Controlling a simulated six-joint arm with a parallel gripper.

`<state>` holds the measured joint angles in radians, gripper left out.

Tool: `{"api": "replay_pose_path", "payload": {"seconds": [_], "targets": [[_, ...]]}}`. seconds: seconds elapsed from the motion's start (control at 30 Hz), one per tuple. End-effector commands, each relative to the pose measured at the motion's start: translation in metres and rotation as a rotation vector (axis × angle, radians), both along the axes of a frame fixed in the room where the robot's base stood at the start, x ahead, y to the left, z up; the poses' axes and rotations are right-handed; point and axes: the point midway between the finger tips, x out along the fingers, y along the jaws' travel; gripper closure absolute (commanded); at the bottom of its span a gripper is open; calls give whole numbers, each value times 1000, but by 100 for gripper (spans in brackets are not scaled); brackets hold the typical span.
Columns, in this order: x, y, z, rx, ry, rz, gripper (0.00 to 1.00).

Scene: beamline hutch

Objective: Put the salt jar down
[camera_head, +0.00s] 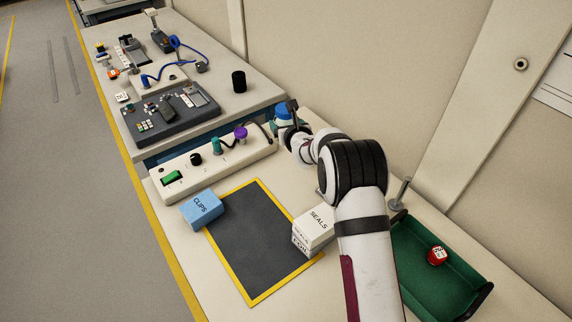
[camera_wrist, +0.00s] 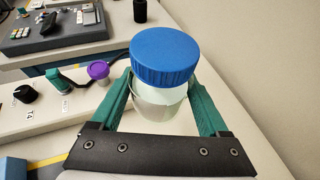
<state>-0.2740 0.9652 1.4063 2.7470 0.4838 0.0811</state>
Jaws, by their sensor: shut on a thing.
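The salt jar (camera_wrist: 165,62) has a wide blue lid and a clear, pale body. In the wrist view it stands between the two green fingers of my gripper (camera_wrist: 160,98), which are shut on its sides. In the head view the jar's blue lid (camera_head: 282,111) shows at the far end of my arm, with my gripper (camera_head: 284,124) around it. The jar looks roughly upright. Its lower part is hidden, so I cannot tell whether it touches the table.
A control panel (camera_head: 184,178) with knobs and a purple-capped plug (camera_head: 240,132) lies left of the jar. A dark mat (camera_head: 250,245) with yellow edges, a clips box (camera_head: 202,208), stacked white boxes (camera_head: 314,226) and a green tray (camera_head: 425,285) are nearer. The wall is right.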

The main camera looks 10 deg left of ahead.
Motion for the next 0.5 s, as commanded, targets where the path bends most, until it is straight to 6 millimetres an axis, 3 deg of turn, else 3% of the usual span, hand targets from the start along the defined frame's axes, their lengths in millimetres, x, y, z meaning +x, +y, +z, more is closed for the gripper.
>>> {"api": "replay_pose_path", "payload": {"seconds": [0.17,0.5], "targets": [[0,0,-26,0,1,0,100],[-1,-1,-101,0,2,-1,100]]}}
